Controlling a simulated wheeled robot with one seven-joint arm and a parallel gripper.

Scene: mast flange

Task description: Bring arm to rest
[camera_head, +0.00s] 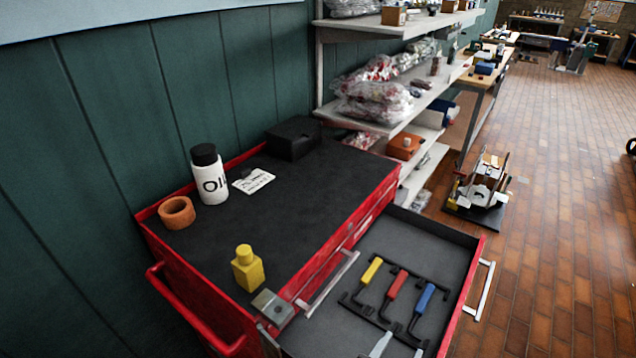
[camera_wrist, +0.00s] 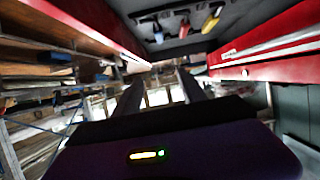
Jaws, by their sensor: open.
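My gripper (camera_wrist: 160,88) shows in the wrist view as two dark fingers, spread apart with nothing visible between them. My wrist's dark housing, with a small yellow and green light, fills the lower part of that view. The wrist view looks upside down and blurred: the open drawer (camera_wrist: 172,45) with its tools is at the top, and the red cabinet side (camera_wrist: 265,45) is at the right. The gripper seems clear of both, but its exact distance from them cannot be told. I cannot make out my gripper in the head view.
The red tool cabinet (camera_head: 345,222) has an open drawer (camera_head: 440,245) holding yellow, red and blue-handled tools. On its top stand an oil bottle (camera_head: 209,180), orange ring (camera_head: 177,212), yellow bottle (camera_head: 247,270) and black box (camera_head: 293,138). Shelves (camera_head: 400,110) stand behind. Brick floor (camera_head: 560,220) at right is open.

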